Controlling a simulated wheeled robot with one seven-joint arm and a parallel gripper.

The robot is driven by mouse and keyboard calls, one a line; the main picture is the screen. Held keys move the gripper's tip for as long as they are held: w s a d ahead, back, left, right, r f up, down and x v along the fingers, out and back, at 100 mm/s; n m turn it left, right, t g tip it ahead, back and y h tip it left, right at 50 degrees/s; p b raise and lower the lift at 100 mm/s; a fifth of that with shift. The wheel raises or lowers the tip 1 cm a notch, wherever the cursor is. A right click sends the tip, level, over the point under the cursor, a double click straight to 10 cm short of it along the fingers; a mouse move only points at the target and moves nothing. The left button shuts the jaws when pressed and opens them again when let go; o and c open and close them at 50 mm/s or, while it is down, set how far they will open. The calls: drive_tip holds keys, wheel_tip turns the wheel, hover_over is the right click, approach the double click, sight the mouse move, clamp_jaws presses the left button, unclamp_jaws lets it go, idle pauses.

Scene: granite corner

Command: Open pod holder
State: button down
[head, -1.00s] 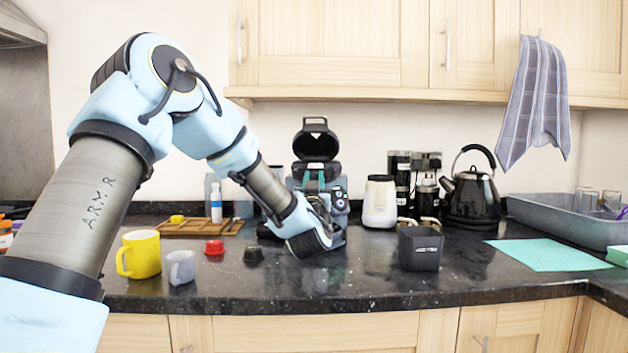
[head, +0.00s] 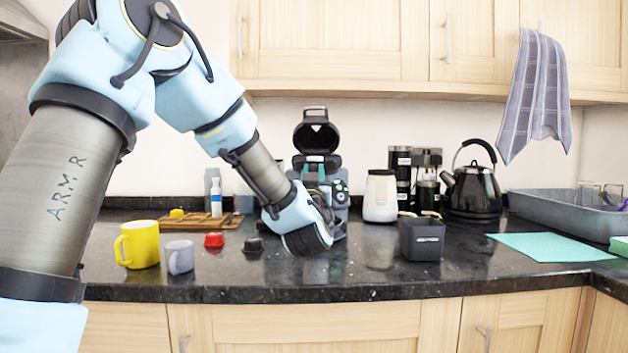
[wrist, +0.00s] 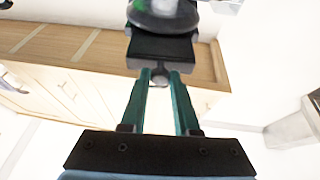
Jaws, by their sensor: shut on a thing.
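The coffee machine (head: 340,192) stands at the back of the counter, partly hidden behind my arm. Its black pod holder lid (head: 315,136) stands raised, with a loop handle at the top. My gripper (head: 320,164) is at the front of the machine, its teal fingers pointing up just below the raised lid. In the wrist view my gripper (wrist: 159,80) is shut on a small part at the base of a black block (wrist: 160,52), which looks like part of the pod holder. A rounded dark piece lies beyond that block.
A yellow mug (head: 138,244), grey cup (head: 179,257), red pod (head: 214,240) and black pod (head: 253,244) stand at the left. A black bin (head: 421,240), white jar (head: 380,197) and kettle (head: 472,192) stand at the right. The front counter is mostly clear.

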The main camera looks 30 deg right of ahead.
drive_tip(key=shift+s+a, duration=0.35)
drive_tip(key=shift+s, duration=0.25)
drive_tip(key=c, duration=0.6)
unclamp_jaws()
drive_tip(key=shift+c, duration=0.2)
drive_tip(key=b+v, duration=0.2)
drive_tip(key=v, duration=0.8)
drive_tip(key=shift+s+a+f+b, duration=0.2)
drive_tip(key=shift+s+f+b, duration=0.1)
drive_tip(key=shift+b, duration=0.1)
